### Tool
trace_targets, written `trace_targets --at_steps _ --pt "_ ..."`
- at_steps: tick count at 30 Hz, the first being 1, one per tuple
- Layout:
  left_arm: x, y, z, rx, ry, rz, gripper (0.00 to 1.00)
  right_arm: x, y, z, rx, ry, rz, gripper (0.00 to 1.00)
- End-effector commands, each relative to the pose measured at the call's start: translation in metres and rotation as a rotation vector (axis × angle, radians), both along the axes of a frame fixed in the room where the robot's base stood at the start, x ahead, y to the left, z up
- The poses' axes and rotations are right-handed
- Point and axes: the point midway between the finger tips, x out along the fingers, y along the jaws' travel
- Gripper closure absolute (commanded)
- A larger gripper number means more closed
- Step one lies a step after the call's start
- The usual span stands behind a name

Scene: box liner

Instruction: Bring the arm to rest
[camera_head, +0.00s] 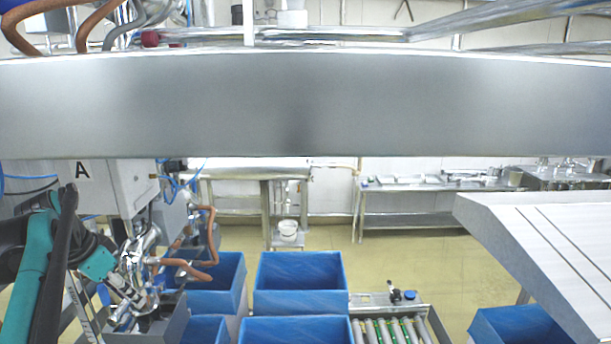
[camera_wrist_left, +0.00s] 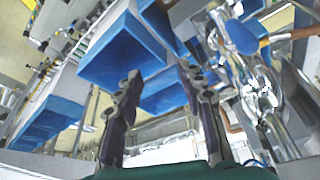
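My left arm, teal and black, comes in from the left in the head view. Its gripper (camera_head: 122,292) is low at the left, in front of shiny metal pipework, and its fingertips are hard to make out there. In the left wrist view the gripper (camera_wrist_left: 160,78) shows two dark fingers standing apart with nothing between them. Blue-lined boxes (camera_wrist_left: 122,50) show beyond the fingers, and no contact with them is visible. My right arm and gripper are in neither view.
Metal pipework (camera_wrist_left: 262,85) is close beside the left gripper. Blue-lined boxes (camera_head: 300,271) stand at the bottom centre, beside a roller conveyor (camera_head: 385,331). A wide grey beam (camera_head: 300,105) crosses the upper head view. A white-topped surface (camera_head: 550,240) is at right. Open floor lies behind.

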Motion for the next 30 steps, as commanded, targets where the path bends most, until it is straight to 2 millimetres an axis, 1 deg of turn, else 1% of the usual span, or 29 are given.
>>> trace_targets --at_steps 1,2,3,5,6,9,12,15,20,21,22,24,26,30 --pt "-0.005 -0.036 -0.011 0.013 -0.003 0.02 0.61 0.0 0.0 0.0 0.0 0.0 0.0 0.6" --pt "-0.008 -0.053 -0.017 0.02 -0.005 0.043 0.61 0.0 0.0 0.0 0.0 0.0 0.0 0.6" --pt "-0.014 -0.075 -0.027 0.028 -0.012 0.072 0.61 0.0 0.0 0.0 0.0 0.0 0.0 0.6" --pt "-0.024 -0.106 -0.043 0.039 -0.03 0.115 0.61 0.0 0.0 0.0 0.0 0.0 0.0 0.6" --pt "-0.033 -0.126 -0.055 0.043 -0.044 0.143 0.61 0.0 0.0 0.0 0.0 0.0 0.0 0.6" --pt "-0.055 -0.167 -0.085 0.044 -0.086 0.203 0.61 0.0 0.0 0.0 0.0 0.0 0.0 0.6" --pt "-0.077 -0.197 -0.113 0.033 -0.13 0.252 0.61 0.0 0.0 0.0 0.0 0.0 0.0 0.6" --pt "-0.096 -0.22 -0.139 0.015 -0.17 0.288 0.61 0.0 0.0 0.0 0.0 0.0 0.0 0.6" --pt "-0.124 -0.247 -0.178 -0.026 -0.231 0.333 0.61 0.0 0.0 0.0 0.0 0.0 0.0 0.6" --pt "-0.131 -0.252 -0.189 -0.038 -0.245 0.342 0.61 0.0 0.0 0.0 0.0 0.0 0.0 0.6" --pt "-0.133 -0.254 -0.198 -0.044 -0.251 0.349 0.61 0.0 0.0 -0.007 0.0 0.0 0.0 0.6" --pt "-0.13 -0.251 -0.216 -0.041 -0.248 0.353 0.61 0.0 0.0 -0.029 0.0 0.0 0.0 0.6" --pt "-0.13 -0.251 -0.23 -0.041 -0.248 0.354 0.61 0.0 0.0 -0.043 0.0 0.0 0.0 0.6" --pt "-0.13 -0.251 -0.264 -0.041 -0.247 0.352 0.61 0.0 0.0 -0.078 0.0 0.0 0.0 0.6"
